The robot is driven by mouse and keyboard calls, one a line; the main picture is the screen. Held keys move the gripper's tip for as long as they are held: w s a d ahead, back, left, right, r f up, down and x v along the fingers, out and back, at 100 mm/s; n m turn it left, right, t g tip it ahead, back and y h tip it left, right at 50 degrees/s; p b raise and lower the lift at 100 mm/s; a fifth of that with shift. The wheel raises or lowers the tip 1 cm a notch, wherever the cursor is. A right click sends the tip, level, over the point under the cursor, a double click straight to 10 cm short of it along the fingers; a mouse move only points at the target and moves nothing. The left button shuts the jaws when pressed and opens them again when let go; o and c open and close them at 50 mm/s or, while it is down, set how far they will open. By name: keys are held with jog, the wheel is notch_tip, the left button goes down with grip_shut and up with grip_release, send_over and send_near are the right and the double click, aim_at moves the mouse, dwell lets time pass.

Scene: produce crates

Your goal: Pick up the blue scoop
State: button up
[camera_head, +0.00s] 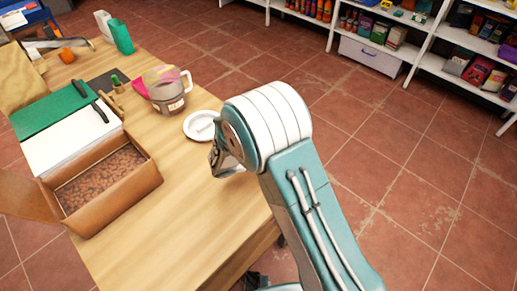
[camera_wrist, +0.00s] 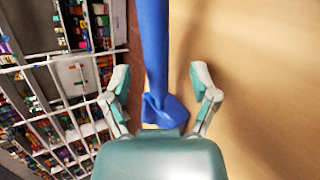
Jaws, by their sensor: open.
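The blue scoop (camera_wrist: 154,45) shows in the wrist view as a long blue handle running down from the top edge to a wider end just ahead of the wrist housing. My gripper (camera_wrist: 160,82) is open, with one finger on each side of the scoop and visible gaps to both. The scoop's far end is cut off by the frame. In the head view my gripper (camera_head: 222,165) is over the table's right edge, partly hidden by my arm. I cannot make out the scoop there.
A white plate (camera_head: 188,127) and a clear jug (camera_head: 160,98) stand beyond my gripper on the wooden table (camera_head: 178,212). An open brown box (camera_head: 128,196) of brown pieces lies left, near white and green boards (camera_head: 35,117). Stocked shelves (camera_head: 370,50) stand across the tiled floor.

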jog(key=shift+w+d+f, duration=0.35)
jog(key=shift+d, duration=0.1)
jog(key=shift+w+d+f, duration=0.1)
jog(key=shift+w+d, duration=0.1)
jog(key=shift+d, duration=0.35)
jog(key=shift+a, duration=0.1)
grip_shut()
jog(key=shift+a, duration=0.1)
jog(key=shift+r, duration=0.3)
notch_tip(320, 180, up, 2)
jog(key=shift+r, duration=0.15)
jog(key=s+a+r, duration=0.2)
jog(key=s+r, duration=0.8)
jog(key=s, duration=0.4)
